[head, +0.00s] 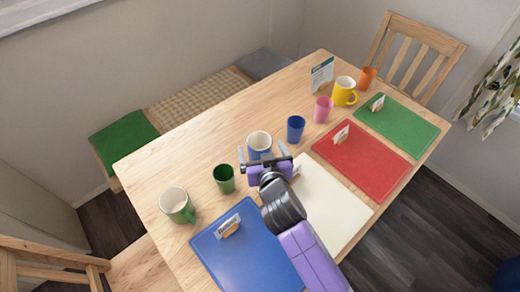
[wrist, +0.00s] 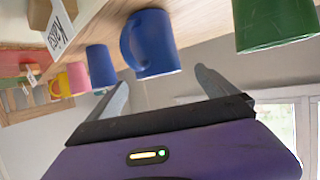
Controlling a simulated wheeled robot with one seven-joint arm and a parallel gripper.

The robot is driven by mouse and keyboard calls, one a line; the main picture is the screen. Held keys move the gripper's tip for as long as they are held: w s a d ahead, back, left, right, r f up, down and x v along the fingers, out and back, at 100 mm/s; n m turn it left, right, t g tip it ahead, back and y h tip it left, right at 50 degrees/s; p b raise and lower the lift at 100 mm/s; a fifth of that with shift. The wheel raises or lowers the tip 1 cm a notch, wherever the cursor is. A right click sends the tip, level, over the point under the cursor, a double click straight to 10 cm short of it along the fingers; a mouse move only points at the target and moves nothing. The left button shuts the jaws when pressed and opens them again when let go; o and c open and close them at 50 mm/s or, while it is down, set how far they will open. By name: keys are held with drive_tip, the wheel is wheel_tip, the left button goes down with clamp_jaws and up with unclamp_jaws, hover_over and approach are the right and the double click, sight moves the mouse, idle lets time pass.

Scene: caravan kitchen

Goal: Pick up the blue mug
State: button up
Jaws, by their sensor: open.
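The blue mug (head: 259,141), pale inside, stands upright on the wooden table in the head view, its lower part hidden behind my gripper (head: 262,152). In the wrist view the blue mug (wrist: 155,43) shows with its handle on the left side. My gripper (wrist: 163,86) is open and empty, with its two fingertips apart, pointing toward the mug. The mug appears just beyond the fingertips and roughly in line with the gap between them. I cannot tell whether either finger touches it.
A green cup (head: 224,178) stands left of the mug and a blue cup (head: 295,129) right of it. A green mug (head: 174,202), pink cup (head: 323,109), yellow mug (head: 344,92) and orange cup (head: 367,76) are farther off. Coloured mats with cards line the near side.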

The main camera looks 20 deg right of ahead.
sight(257, 136)
drive_tip(key=shift+p+x, duration=0.3)
drive_tip(key=shift+x, duration=2.05)
drive_tip(key=shift+d+f, duration=0.1)
drive_tip(key=shift+c, duration=0.4)
drive_tip(key=c, duration=1.8)
clamp_jaws()
